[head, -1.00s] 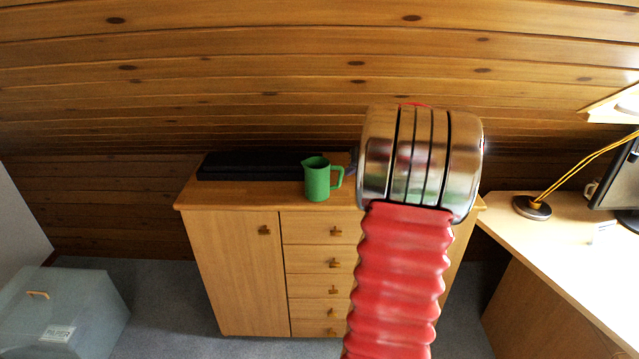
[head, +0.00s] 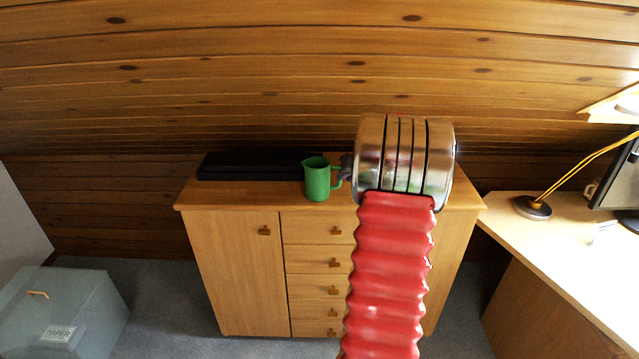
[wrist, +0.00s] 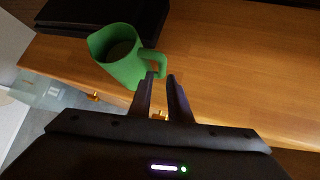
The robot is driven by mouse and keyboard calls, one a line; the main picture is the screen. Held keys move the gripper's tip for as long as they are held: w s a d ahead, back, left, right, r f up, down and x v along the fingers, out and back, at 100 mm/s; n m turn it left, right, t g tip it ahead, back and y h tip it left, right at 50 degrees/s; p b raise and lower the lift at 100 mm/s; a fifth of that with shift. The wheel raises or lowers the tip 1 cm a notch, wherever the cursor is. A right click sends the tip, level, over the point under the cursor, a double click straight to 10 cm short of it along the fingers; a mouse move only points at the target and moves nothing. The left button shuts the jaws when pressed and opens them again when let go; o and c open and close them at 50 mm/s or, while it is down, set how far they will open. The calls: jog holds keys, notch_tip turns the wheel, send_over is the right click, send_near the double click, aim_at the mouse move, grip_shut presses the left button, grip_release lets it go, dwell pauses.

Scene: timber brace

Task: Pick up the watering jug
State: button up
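The green watering jug (head: 317,180) stands upright on the wooden cabinet top, its handle pointing right. In the wrist view the jug (wrist: 124,58) is at upper left, with its open mouth and handle visible.
The wooden cabinet (head: 240,215) has a black flat case (head: 250,166) on it, behind and left of the jug. A sloping plank wall rises close behind. A desk with a lamp (head: 533,206) is at right, a grey paper bin (head: 75,310) at lower left.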

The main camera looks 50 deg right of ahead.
jog(key=shift+x, duration=2.25)
jog(key=shift+r, duration=0.1)
jog(key=shift+c, duration=0.3)
grip_shut()
